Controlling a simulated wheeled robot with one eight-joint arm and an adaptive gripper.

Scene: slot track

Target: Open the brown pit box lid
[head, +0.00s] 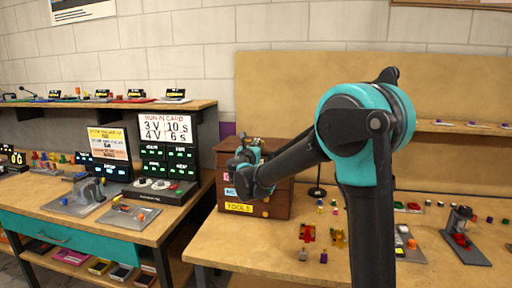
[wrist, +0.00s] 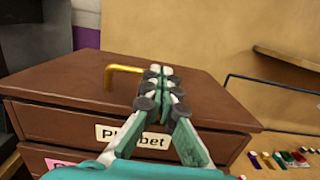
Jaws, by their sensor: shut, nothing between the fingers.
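The brown pit box (head: 282,205) stands on the table in the head view, partly behind my arm, with drawers and a yellow TOOLS label on its front. In the wrist view its lid (wrist: 75,75) lies flat and shut. A gold bar handle (wrist: 122,68) stands on the lid. I cannot tell whether the fingertips touch the lid.
A workbench (head: 150,232) with displays and small devices stands to the left. Several small coloured parts and a grey device (head: 462,235) lie on the table to the right. A tan board (head: 290,85) rises behind the box. Some bare table shows in front.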

